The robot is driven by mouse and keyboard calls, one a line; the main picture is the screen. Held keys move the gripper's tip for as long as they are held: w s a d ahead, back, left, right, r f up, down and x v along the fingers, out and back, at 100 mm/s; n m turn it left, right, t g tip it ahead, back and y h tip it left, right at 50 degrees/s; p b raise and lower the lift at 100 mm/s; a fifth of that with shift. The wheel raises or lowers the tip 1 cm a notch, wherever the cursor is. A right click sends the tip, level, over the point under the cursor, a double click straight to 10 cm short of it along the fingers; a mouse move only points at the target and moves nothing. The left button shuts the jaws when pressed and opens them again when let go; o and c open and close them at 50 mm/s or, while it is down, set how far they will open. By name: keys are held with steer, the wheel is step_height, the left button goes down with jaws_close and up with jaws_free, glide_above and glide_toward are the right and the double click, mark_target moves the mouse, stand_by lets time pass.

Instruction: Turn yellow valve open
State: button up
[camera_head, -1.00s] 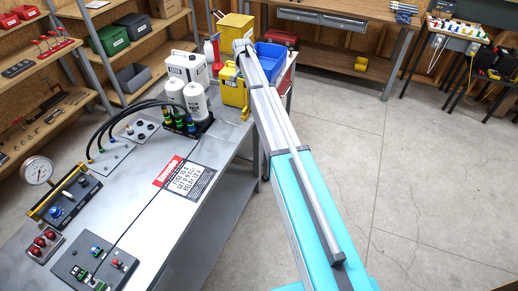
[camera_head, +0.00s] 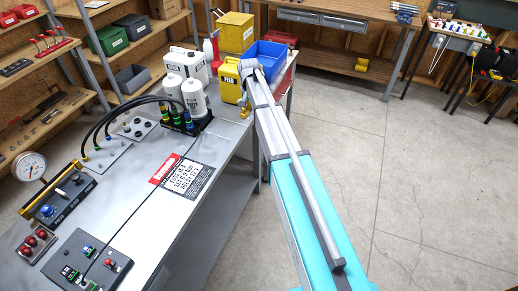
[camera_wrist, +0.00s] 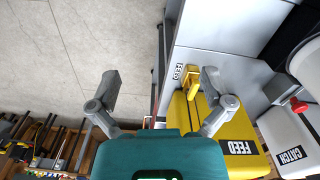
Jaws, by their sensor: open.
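The yellow valve (camera_wrist: 191,81) stands at the bench edge in the wrist view, beside a label reading FEED. In the head view it is a small yellow shape (camera_head: 245,112) just left of my arm. My gripper (camera_wrist: 160,88) is open and empty, its two fingers spread wide. The valve appears between the fingers in the picture, close to the right finger. I cannot tell the depth gap or any contact. The gripper's fingers are not clear in the head view.
A yellow FEED jug (camera_wrist: 225,140) lies close by the valve and right finger. A white CATCH jug (camera_wrist: 285,140) is farther right. A blue bin (camera_head: 265,55) stands behind my arm. White bottles (camera_head: 194,98) and hoses are on the bench (camera_head: 150,215). Floor at right is open.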

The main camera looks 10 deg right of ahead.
steer(key=s+f+n+b, duration=0.1)
steer(key=s+f+b, duration=0.1)
steer(key=s, duration=0.6)
steer(key=s+f+n+b, duration=0.1)
steer(key=s+f+b, duration=0.2)
steer(key=s, duration=0.5)
steer(key=shift+s+f, duration=0.2)
steer(key=shift+f, duration=0.1)
steer(key=shift+s, duration=0.1)
steer(key=s+n, duration=0.2)
steer(key=s, duration=1.2)
steer(key=shift+s+n, duration=0.3)
steer(key=shift+n, duration=0.1)
steer(key=c, duration=0.6)
steer(key=shift+a, duration=0.1)
